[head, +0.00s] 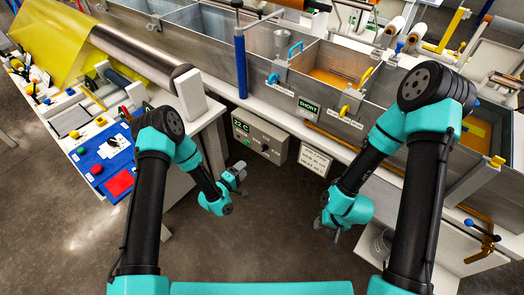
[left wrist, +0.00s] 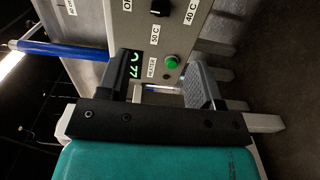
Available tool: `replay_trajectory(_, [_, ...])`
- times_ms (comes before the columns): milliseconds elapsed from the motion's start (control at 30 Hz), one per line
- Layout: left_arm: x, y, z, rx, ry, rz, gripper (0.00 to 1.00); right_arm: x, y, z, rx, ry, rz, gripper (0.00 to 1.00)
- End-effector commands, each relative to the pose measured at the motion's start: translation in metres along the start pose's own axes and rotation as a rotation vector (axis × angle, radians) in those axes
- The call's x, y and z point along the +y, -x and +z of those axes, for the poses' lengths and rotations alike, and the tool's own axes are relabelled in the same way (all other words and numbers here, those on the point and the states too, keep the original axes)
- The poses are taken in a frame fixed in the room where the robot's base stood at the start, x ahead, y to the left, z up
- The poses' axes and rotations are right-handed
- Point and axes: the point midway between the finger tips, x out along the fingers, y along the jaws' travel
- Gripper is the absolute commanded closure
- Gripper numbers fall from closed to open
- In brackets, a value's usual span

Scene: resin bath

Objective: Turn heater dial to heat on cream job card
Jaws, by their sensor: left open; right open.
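The heater panel (head: 258,136) is a grey box on the front of the bath bench, with a green "22 C" display (head: 241,126). Its black dial (head: 265,147) is small here; the left wrist view shows the dial (left wrist: 160,8) cut by the top edge, among labels OFF, 50 C and 40 C. Its pointer direction is unclear. A pale card (head: 315,159) with dark print hangs right of the panel; its text is too small to read. My left gripper (head: 236,178) is open and empty just below and in front of the panel. My right gripper (head: 332,226) is open and empty, low over the floor.
A green button (left wrist: 172,62) sits below the dial, between my left fingers in the wrist picture. A green "SHORT" sign (head: 309,107) is on the bath wall. A blue post (head: 240,65) rises left of it. The floor (head: 275,235) between my arms is clear.

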Motion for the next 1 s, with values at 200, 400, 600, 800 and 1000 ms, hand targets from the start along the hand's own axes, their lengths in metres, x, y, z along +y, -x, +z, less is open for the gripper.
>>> replay_trajectory(200, [0.000,-0.039,0.001,-0.003,-0.002,0.002,0.40,0.000,0.000,0.000,0.000,0.000,0.000,0.57])
replay_trajectory(400, [0.000,-0.072,0.001,-0.001,-0.003,0.001,0.40,0.000,0.000,0.000,0.000,0.000,0.000,0.57])
replay_trajectory(600, [0.000,-0.106,0.001,-0.001,-0.003,0.002,0.40,0.000,0.000,0.000,0.000,0.000,0.000,0.57])
replay_trajectory(800, [-0.001,-0.132,0.001,-0.001,-0.001,0.000,0.40,0.000,0.000,0.000,0.000,0.000,0.000,0.57])
replay_trajectory(1000, [0.000,-0.141,0.000,0.000,0.000,-0.001,0.40,0.000,0.000,0.000,0.000,0.000,0.000,0.57])
